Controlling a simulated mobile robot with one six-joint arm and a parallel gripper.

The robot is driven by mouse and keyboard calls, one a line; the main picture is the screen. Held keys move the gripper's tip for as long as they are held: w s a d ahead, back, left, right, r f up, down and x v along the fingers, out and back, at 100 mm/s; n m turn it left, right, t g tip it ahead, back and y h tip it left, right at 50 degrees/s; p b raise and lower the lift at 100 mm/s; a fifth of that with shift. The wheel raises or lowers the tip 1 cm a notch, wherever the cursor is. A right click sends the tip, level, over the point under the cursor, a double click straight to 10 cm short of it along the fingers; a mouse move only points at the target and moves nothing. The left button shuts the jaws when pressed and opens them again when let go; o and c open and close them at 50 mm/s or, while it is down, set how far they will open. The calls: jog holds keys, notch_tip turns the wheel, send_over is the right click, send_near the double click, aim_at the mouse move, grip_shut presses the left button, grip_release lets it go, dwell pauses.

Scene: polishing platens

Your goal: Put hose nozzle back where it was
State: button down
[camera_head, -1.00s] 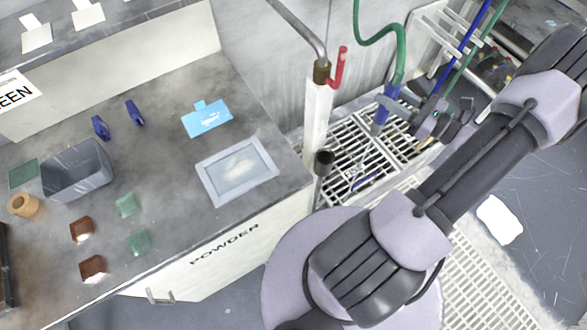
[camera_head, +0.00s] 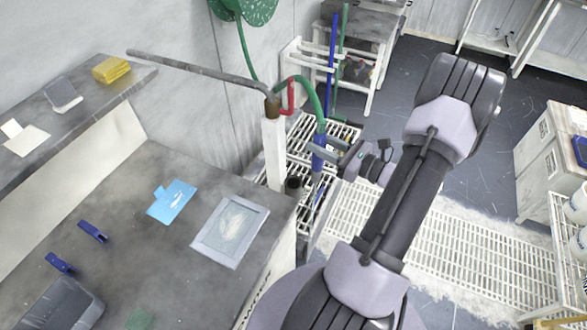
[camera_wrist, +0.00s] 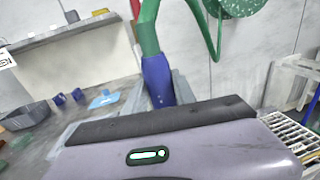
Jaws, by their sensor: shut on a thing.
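The hose nozzle (camera_head: 319,150) is a blue piece on the end of a green hose (camera_head: 309,88). My gripper (camera_head: 322,152) is shut on it and holds it roughly upright, above white grating beside the bench. In the wrist view the blue nozzle (camera_wrist: 158,82) stands between the grey fingers with the green hose (camera_wrist: 147,28) rising from its top. The nozzle's lower end is hidden behind my gripper in the wrist view. A green hose reel (camera_head: 245,8) hangs on the wall, and the hose runs down from it.
A white post with a metal pipe (camera_head: 200,70) and a red lever (camera_head: 291,97) stands just left of the nozzle. The grey bench (camera_head: 150,260) at left bears a framed screen (camera_head: 231,231) and a blue card (camera_head: 172,201). A white rack (camera_head: 305,65) stands behind.

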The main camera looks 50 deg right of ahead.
jog(key=b, duration=0.1)
send_over(284, 158)
jog(key=s, duration=0.4)
jog(key=shift+d+f, duration=0.15)
jog(key=shift+f, duration=0.05)
notch_tip(284, 158, down, 6)
jog(key=shift+s+r+b, duration=0.1)
jog(key=shift+b, duration=0.9)
notch_tip(284, 158, down, 5)
jog(key=shift+f+b, duration=0.15)
jog(key=shift+b, duration=0.85)
jog(key=shift+w+f, duration=0.15)
jog(key=shift+w, duration=0.05)
jog(key=shift+r, duration=0.2)
jog(key=shift+f, duration=0.15)
jog(key=c, duration=1)
grip_release()
